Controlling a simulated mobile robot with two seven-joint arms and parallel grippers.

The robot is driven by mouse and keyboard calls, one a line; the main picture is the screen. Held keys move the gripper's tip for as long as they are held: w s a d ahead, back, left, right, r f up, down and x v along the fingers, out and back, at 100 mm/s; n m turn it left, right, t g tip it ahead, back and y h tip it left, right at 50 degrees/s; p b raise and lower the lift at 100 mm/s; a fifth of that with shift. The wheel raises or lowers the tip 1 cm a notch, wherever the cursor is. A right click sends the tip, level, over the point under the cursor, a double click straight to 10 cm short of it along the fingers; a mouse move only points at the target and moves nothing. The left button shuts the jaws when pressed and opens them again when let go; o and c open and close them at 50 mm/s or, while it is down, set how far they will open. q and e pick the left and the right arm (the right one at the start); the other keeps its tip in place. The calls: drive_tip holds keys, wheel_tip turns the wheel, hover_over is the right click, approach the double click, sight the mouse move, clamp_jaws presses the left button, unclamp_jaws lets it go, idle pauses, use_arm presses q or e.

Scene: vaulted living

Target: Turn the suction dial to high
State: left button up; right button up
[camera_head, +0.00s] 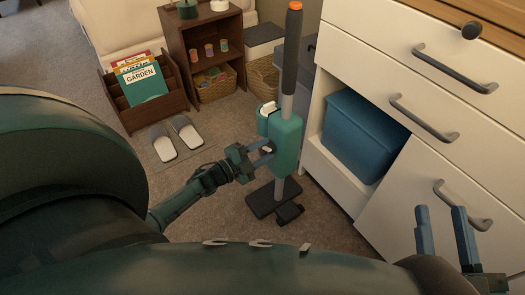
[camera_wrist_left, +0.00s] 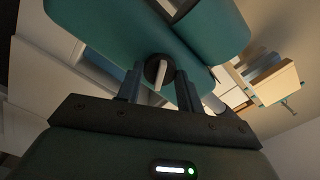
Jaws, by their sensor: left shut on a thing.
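A teal upright vacuum cleaner (camera_head: 287,138) stands on the carpet in the head view, with a dark handle on top and a dark floor head (camera_head: 273,200) below. My left gripper (camera_head: 266,152) is at the left side of its teal body. In the left wrist view, the suction dial (camera_wrist_left: 157,72) is a round dark knob with a pale pointer bar. My left gripper (camera_wrist_left: 157,88) is shut on the dial, one finger on each side. Any dial markings are not readable. My right gripper (camera_head: 442,235) is open and empty at the lower right, in front of the white drawers.
A white drawer unit (camera_head: 365,55) with dark handles and a blue bin (camera_head: 362,135) stands close to the vacuum's right. A magazine rack (camera_head: 145,95), slippers (camera_head: 175,140) and a brown shelf (camera_head: 208,45) are behind left. Carpet between slippers and vacuum is clear.

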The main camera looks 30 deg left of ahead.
use_arm(q)
drive_tip(key=o, duration=1)
drive_tip(key=p+v, duration=0.3)
drive_tip(key=v, duration=1)
drive_tip(key=shift+s, duration=0.1)
